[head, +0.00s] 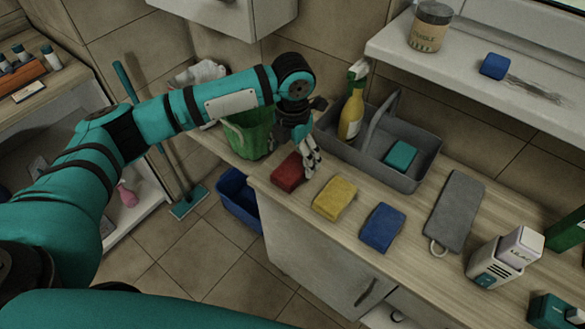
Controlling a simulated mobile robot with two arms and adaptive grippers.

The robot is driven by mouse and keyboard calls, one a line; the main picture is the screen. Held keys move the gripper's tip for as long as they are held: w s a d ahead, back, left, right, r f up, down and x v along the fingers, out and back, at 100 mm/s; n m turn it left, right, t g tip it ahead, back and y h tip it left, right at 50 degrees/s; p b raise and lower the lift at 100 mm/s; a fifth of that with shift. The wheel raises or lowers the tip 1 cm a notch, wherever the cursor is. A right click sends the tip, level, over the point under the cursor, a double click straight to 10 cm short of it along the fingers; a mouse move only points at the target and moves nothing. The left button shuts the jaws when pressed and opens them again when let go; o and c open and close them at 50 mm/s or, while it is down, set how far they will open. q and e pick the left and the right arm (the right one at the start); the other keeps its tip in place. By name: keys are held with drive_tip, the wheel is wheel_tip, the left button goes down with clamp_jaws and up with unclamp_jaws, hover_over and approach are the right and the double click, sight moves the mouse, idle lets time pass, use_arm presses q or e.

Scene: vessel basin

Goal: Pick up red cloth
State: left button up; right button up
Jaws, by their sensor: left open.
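The red cloth (288,172) is a small dark red block-like folded piece on the wooden counter (410,235), near its left edge. It is the leftmost in a row with a yellow cloth (334,198) and a blue cloth (382,227). My left gripper (312,167) is open, its fingers pointing down just right of the red cloth. Whether the fingers touch the cloth or the counter cannot be told. My right gripper is not in view.
Behind the gripper stand a green bucket (247,135) and a grey caddy (345,155) with a yellow spray bottle (351,115) and a teal sponge (400,155). A blue bin (238,200) is on the floor.

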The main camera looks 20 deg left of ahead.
sight(292, 168)
use_arm(q)
drive_tip(key=shift+f, duration=0.65)
wheel_tip(292, 168, down, 4)
drive_tip(key=shift+w+r+p, duration=0.1)
drive_tip(key=shift+r+p, duration=0.1)
drive_tip(key=shift+p, duration=0.45)
drive_tip(key=shift+f, duration=0.25)
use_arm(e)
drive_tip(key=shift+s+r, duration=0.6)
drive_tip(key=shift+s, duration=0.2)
use_arm(q)
drive_tip(key=shift+c, duration=0.5)
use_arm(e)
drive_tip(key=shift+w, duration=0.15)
use_arm(q)
drive_tip(key=c, duration=1.1)
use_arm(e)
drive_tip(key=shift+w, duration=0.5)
